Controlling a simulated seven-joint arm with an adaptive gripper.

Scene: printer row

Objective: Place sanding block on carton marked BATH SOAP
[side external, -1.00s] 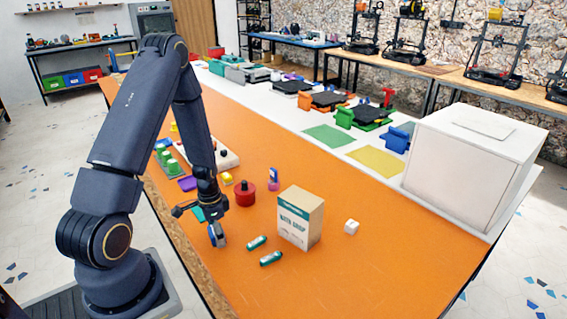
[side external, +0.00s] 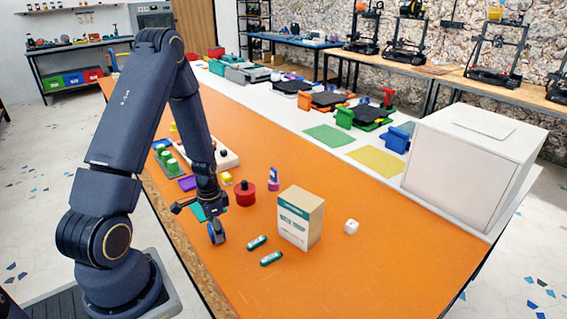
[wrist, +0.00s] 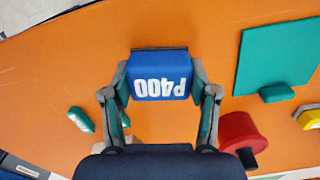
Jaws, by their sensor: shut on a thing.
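The sanding block is a blue block marked P400 (wrist: 160,85) in the wrist view, upside down in that picture. My gripper (wrist: 161,92) is shut on it, one finger on each side. In the side view my gripper (side external: 216,233) points down near the table's left edge, and only a little of the blue block shows between the fingers. Whether the block touches the table is hard to tell. The carton marked BATH SOAP (side external: 294,227), tan with a teal band, stands upright to the right of my gripper, apart from it.
Two green cylinders (side external: 257,242) (side external: 271,258) lie between my gripper and the carton. A red round thing (side external: 245,194) and a purple-blue item (side external: 273,180) stand behind. A white cube (side external: 351,227) is right of the carton. The orange table's front (side external: 350,280) is clear.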

